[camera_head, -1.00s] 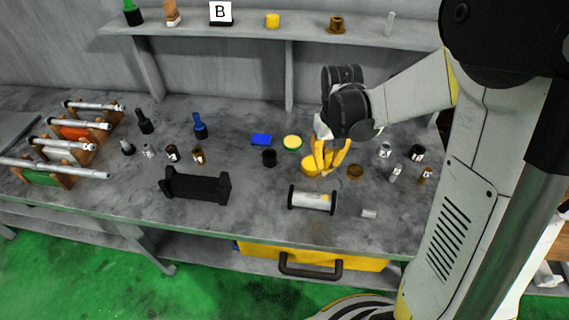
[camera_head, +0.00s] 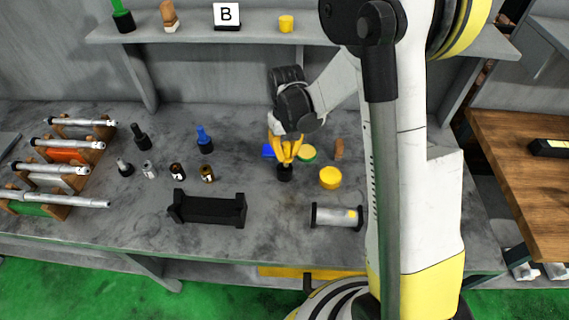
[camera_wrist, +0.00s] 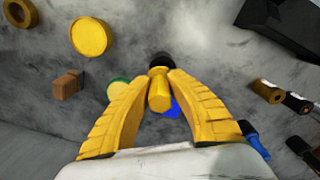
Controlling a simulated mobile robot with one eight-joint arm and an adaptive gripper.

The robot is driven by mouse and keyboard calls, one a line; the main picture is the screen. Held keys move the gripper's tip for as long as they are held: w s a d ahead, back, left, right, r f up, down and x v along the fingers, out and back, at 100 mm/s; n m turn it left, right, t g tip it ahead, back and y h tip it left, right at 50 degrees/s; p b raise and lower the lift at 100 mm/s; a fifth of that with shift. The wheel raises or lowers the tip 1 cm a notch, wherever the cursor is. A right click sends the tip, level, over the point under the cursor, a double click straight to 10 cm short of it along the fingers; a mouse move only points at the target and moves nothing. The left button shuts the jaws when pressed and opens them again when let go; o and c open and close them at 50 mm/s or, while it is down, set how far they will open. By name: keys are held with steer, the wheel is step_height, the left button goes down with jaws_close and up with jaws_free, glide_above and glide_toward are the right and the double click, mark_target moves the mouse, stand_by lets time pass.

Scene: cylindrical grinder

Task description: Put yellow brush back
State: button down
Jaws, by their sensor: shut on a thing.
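My gripper (camera_head: 286,157) points down over the bench, its yellow fingers closed. In the wrist view the fingers (camera_wrist: 160,80) are shut on a short yellow handle (camera_wrist: 159,97), which I take as the yellow brush. A small black cup (camera_head: 285,173) stands on the bench right below the fingertips. In the wrist view a round black shape (camera_wrist: 160,60) lies in line with the far end of the yellow handle. I cannot tell whether the brush's lower end is inside the cup or just above it.
A blue block (camera_head: 268,151) and a green-rimmed yellow lid (camera_head: 307,152) lie close beside the gripper. A yellow tin (camera_head: 330,177) and a brown block (camera_head: 339,149) stand to the right. A black stand (camera_head: 208,208) lies front left. A blue brush (camera_head: 204,138) stands left.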

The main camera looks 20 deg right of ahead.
mark_target(285, 166)
steer(key=shift+w+a+f, duration=0.1)
steer(key=shift+a+f, duration=0.1)
steer(key=shift+f+b, duration=0.7)
steer(key=shift+f, duration=1.2)
steer(key=shift+f+b, duration=0.45)
steer(key=shift+b, duration=0.05)
steer(key=c, duration=1.4)
jaws_free()
